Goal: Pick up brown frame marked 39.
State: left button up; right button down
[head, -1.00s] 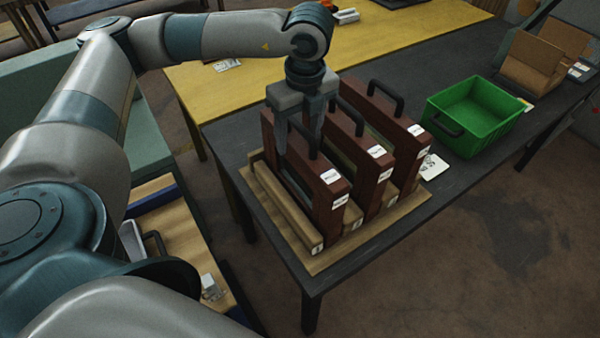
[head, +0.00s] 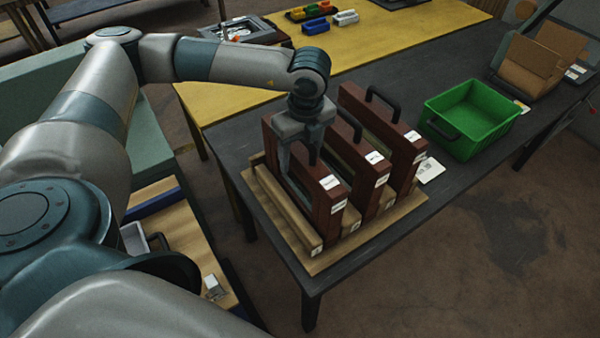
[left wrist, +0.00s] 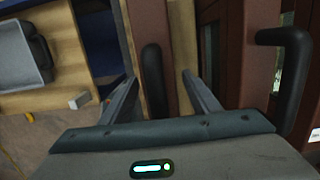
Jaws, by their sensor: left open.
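Three brown frames stand upright side by side in a wooden rack (head: 276,210) on the dark table: the left frame (head: 327,206), the middle frame (head: 374,191) and the right frame (head: 407,162). Each has a black handle on top and white labels, too small to read, so I cannot tell which is marked 39. My left gripper (head: 300,160) is open, pointing down over the left frame. In the left wrist view, that frame's black handle (left wrist: 154,80) lies between the two open fingers. The fingers partly hide the left frame. My right gripper is not in view.
The middle frame's handle (left wrist: 285,70) is close on the right in the left wrist view. A green bin (head: 470,117) stands right of the rack, with a cardboard box (head: 538,62) beyond. A yellow table (head: 380,45) holds small coloured bins at the back.

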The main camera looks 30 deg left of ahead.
pick_arm(q)
jog(key=shift+c, duration=0.3)
grip_shut()
jog(key=shift+r, duration=0.1)
jog(key=shift+w, duration=0.1)
jog(key=shift+r+b, duration=0.4)
jog(key=shift+r, duration=0.1)
notch_tip(320, 180, up, 8)
jog(key=b, duration=0.3)
jog(key=shift+f, duration=0.15)
jog(key=shift+r, duration=0.65)
